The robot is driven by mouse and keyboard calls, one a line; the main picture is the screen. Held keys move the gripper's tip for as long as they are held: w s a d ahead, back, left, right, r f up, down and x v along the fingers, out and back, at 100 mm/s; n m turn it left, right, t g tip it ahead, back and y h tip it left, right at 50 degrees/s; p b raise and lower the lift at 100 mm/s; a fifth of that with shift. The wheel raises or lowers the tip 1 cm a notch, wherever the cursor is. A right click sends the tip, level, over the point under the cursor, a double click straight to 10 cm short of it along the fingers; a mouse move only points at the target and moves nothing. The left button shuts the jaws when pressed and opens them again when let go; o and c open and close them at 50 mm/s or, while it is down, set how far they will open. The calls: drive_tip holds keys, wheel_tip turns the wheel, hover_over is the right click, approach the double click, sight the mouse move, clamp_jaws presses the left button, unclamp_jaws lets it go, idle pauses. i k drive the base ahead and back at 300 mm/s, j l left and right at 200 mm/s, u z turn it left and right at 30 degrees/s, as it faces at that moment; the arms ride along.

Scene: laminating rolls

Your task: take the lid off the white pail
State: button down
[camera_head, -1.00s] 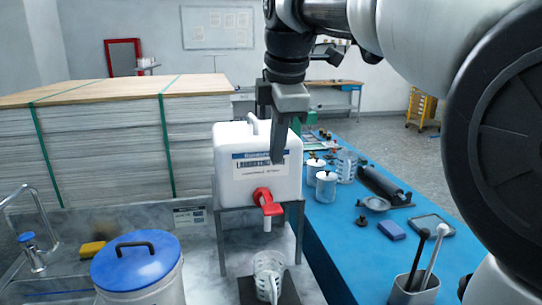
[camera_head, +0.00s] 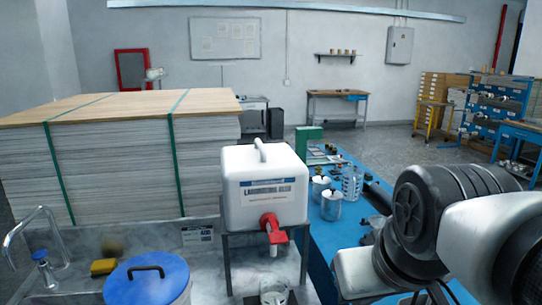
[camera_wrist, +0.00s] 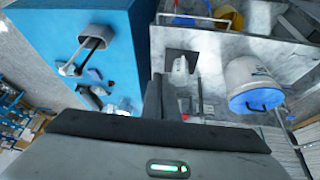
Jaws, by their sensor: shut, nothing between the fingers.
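The white pail (camera_head: 187,297) stands at the bottom left of the head view, cut off by the frame edge. Its blue lid (camera_head: 133,287) with a dark arched handle sits on top. The wrist view also shows the pail (camera_wrist: 243,72) and its lid (camera_wrist: 262,98) at the right. My gripper (camera_wrist: 156,97) is shut and empty in the wrist view, apart from the pail, which lies to its right in that picture. My gripper is outside the head view, where only part of my arm shows at the right.
A white container (camera_head: 265,190) with a red tap stands on a metal stand right of the pail, a clear jug (camera_head: 273,293) below it. A curved faucet (camera_head: 40,240) and yellow sponge (camera_head: 103,267) are at the left. A blue table (camera_head: 325,240) with several canisters and tools lies right.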

sight(155, 278)
drive_tip(key=j+u, duration=0.9)
drive_tip(key=z, duration=0.45)
